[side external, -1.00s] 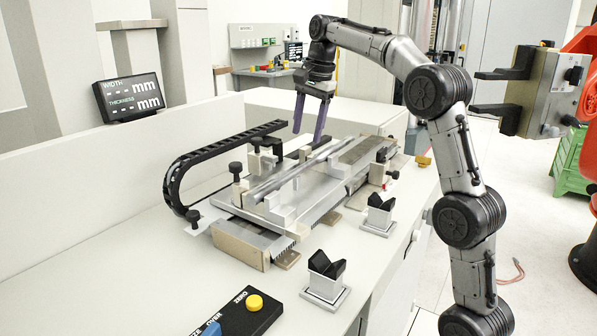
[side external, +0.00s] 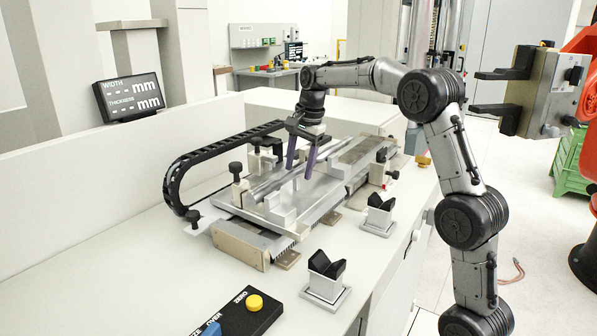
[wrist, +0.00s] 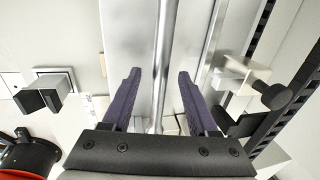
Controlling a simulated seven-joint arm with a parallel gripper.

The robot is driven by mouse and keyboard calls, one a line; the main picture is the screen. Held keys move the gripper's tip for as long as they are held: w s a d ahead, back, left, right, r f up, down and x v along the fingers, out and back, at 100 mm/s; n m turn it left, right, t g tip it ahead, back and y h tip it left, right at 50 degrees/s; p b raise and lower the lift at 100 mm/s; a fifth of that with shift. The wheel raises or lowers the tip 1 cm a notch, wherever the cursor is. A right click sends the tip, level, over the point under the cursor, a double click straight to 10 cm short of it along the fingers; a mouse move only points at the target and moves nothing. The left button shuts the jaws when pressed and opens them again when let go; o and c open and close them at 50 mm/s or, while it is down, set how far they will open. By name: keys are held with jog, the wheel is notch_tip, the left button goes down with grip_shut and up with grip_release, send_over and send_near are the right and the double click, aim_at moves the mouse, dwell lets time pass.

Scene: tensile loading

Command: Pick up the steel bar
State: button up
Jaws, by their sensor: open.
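The steel bar (side external: 268,184) lies lengthwise on the metal measuring fixture (side external: 335,178), in the middle of the bench. My gripper (side external: 299,172) is over the bar with its purple fingers pointing down, open. In the wrist view the bar (wrist: 165,50) runs up the picture between the two fingers, with a gap on each side. The fingers stand on either side of its line, and nothing is gripped. I cannot tell exactly how far down the fingertips reach beside the bar.
Clamp knobs (side external: 236,168) and a black cable chain (side external: 175,178) stand left of the bar. Two black V-shaped rests (side external: 325,265) (side external: 379,202) stand on the right. A button box (side external: 238,316) lies in front. A readout (side external: 130,97) stands behind.

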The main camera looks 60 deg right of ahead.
grip_shut()
dwell(1.3)
jog(key=shift+w+r, duration=0.1)
jog(key=shift+r, duration=0.2)
